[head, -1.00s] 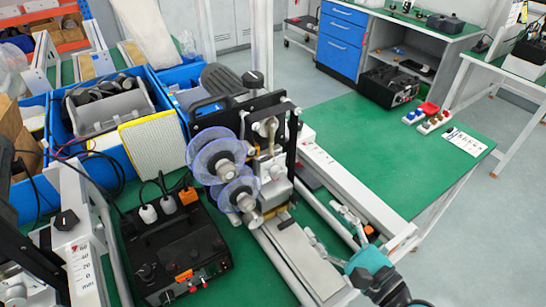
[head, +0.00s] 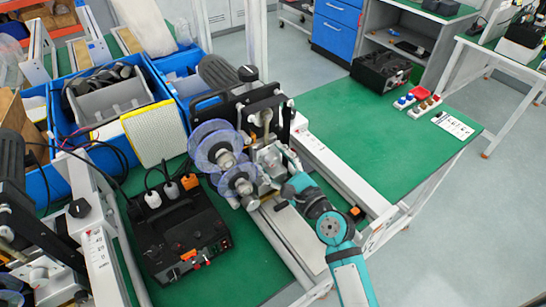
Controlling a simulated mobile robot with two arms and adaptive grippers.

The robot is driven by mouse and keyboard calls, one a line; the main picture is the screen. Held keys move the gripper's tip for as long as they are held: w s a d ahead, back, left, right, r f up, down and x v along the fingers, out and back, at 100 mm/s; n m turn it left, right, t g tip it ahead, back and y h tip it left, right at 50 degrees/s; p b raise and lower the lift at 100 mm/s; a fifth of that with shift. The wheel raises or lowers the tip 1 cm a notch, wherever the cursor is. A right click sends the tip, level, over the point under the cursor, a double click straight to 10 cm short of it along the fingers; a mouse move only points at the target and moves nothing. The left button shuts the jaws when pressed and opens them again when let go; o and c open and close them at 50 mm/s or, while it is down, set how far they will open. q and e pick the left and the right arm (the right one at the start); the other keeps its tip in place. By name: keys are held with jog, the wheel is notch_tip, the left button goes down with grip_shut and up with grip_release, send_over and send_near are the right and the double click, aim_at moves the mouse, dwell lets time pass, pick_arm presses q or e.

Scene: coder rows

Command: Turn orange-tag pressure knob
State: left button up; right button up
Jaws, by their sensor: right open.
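A coder machine (head: 262,118) with two clear reels stands at the middle of the green bench. Its black control box (head: 180,235) in front has an orange tag (head: 188,255) on its panel. A small black part with an orange patch (head: 355,212) sits by the white rail, right of my arm. I cannot tell which of these marks the pressure knob. My right gripper (head: 280,163) is open beside the silver head of the coder. Its fingers overlap the metal parts there, so contact is unclear. My left gripper is not in view.
Blue bins (head: 98,125) stand at the back left of the coder. A second machine (head: 45,210) is at the left edge. A white rail (head: 340,168) runs along the coder's right. The green bench top (head: 390,140) beyond is mostly clear, with small coloured items (head: 422,105).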

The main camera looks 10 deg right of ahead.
jog(key=shift+w, duration=0.1)
grip_shut()
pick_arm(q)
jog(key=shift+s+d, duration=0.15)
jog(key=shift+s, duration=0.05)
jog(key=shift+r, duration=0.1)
pick_arm(e)
jog(key=shift+n, duration=0.3)
